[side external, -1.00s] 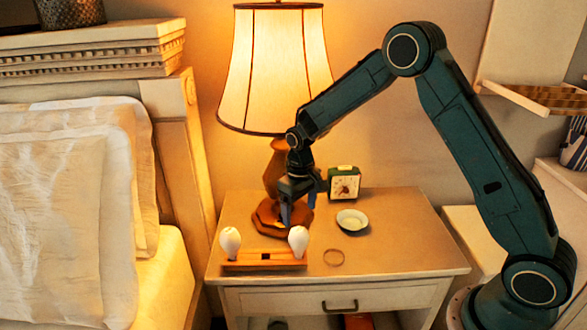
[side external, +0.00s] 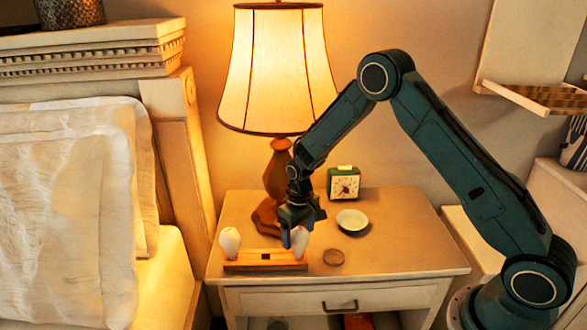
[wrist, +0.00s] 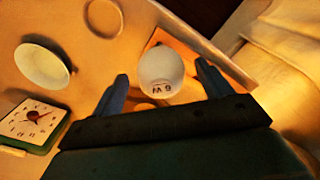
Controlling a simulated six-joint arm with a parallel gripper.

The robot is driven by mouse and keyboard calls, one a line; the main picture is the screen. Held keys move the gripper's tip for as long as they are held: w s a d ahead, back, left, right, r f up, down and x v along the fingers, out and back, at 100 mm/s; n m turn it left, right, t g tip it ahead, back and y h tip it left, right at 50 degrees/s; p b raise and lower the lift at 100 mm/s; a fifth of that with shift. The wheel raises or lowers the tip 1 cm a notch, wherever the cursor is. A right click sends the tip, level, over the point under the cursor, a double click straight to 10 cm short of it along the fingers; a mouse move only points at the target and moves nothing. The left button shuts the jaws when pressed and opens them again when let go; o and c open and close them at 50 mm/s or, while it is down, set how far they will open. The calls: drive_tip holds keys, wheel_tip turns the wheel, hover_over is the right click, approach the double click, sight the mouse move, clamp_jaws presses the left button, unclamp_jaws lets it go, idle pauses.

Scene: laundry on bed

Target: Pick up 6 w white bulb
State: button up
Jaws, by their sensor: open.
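A white bulb (wrist: 161,70) marked "6 W" shows in the wrist view, between the two fingers of my gripper (wrist: 160,85). The fingers are open, with visible gaps on both sides of the bulb. In the side view this bulb (side external: 300,243) stands upright at the right end of a wooden holder (side external: 265,262), partly hidden behind my gripper (side external: 293,236). A second white bulb (side external: 230,241) stands at the holder's left end; its marking cannot be read.
A lit lamp (side external: 277,70) stands behind my gripper. A green clock (side external: 344,182), a small white dish (side external: 352,220) and a round ring or disc (side external: 333,257) sit on the nightstand (side external: 400,250) to the right. The nightstand's right part is clear.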

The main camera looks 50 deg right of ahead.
drive_tip(key=shift+f, duration=2.05)
drive_tip(key=c, duration=1.1)
drive_tip(key=shift+r, duration=0.2)
drive_tip(key=shift+r, duration=0.5)
drive_tip(key=shift+s+a+r, duration=0.2)
drive_tip(key=shift+a+r, duration=0.05)
drive_tip(key=shift+r, duration=0.3)
drive_tip(key=shift+s+a+r, duration=0.15)
drive_tip(key=shift+a+r, duration=0.05)
drive_tip(key=shift+r, duration=0.35)
drive_tip(key=s+a, duration=1.2)
